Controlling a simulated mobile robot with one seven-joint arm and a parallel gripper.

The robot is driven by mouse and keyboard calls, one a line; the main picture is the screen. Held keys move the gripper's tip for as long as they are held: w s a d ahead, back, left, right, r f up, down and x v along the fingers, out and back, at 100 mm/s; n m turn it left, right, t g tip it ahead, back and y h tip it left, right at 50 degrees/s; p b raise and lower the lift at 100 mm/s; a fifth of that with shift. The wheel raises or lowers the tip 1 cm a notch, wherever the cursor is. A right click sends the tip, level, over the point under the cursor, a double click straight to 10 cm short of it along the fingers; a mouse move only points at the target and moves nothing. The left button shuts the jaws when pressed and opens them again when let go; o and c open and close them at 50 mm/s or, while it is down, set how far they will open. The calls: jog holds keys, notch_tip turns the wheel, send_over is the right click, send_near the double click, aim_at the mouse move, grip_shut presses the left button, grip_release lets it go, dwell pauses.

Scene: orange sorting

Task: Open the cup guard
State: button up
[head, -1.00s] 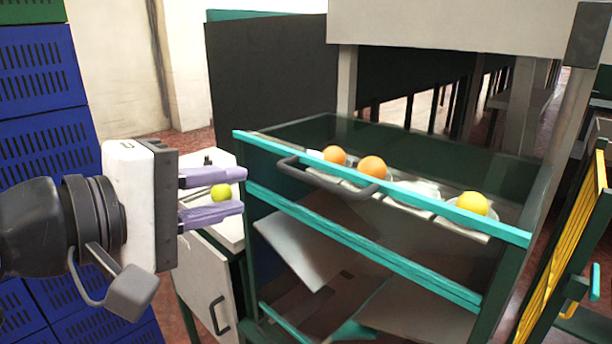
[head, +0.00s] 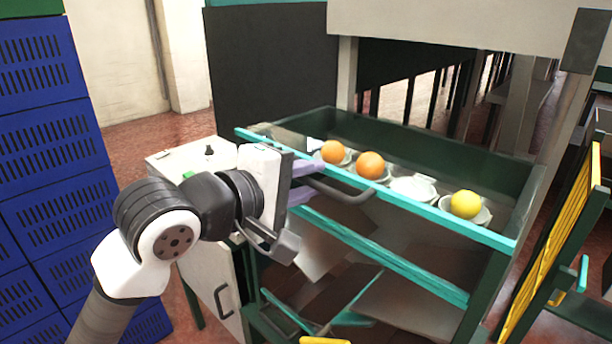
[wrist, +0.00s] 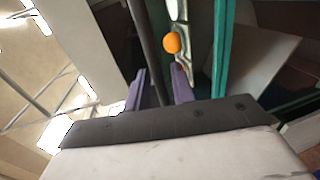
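The cup guard appears as a clear panel with a teal front rail (head: 420,208) and a dark grey bar handle (head: 345,193), over a row of cups. My gripper (head: 306,182) is at the handle's left end, its purple fingers spread. In the wrist view the dark handle bar (wrist: 150,45) runs between the two fingers of my gripper (wrist: 160,78), with a small gap beside the right one. Contact with the bar cannot be made out. Two oranges (head: 371,165) and a yellow fruit (head: 465,204) sit in white cups behind the rail, with an empty cup (head: 413,188) between.
A white cabinet (head: 180,160) with a black knob stands behind my arm. Blue crates (head: 45,150) are stacked at the left. A yellow slatted panel (head: 560,240) stands at the right. A lower teal rail (head: 385,255) and slanted sheets lie under the guard.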

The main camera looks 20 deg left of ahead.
grip_shut()
